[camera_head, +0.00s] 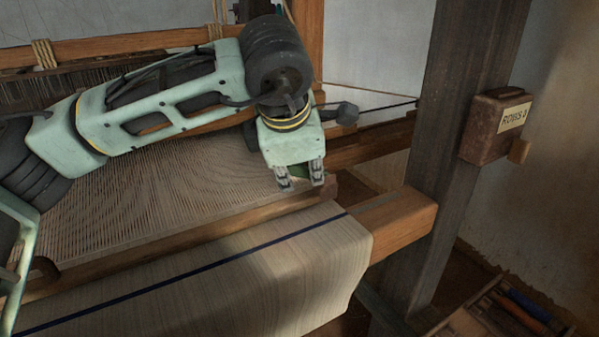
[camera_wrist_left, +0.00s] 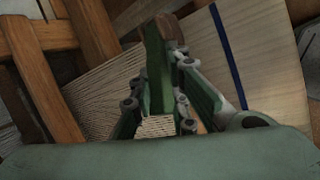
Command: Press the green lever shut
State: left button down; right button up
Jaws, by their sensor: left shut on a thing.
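The green lever (camera_head: 301,171) shows only as a small green patch between the fingers of my left gripper (camera_head: 300,180). In the left wrist view the green lever (camera_wrist_left: 154,62) is a narrow upright green piece between the fingers, beside a brown wooden end. My left gripper (camera_wrist_left: 160,105) is shut on it, at the right end of the loom near the edge of the woven cloth. The fingers and wrist hide much of the lever, so I cannot tell its full angle. My right gripper is not in view.
Pale cloth with a dark blue stripe (camera_head: 190,283) covers the front beam (camera_head: 400,222). Warp threads (camera_head: 150,200) stretch behind it. A dark post (camera_head: 450,110) stands at right with a brown box marked "ROWS" (camera_head: 490,135). A tray of tools (camera_head: 500,310) sits lower right.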

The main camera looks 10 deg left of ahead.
pick_arm(q)
jog(key=shift+r, duration=0.1)
jog(key=c, duration=1.7)
grip_release()
jog(key=shift+o, duration=0.2)
jog(key=v, duration=1.2)
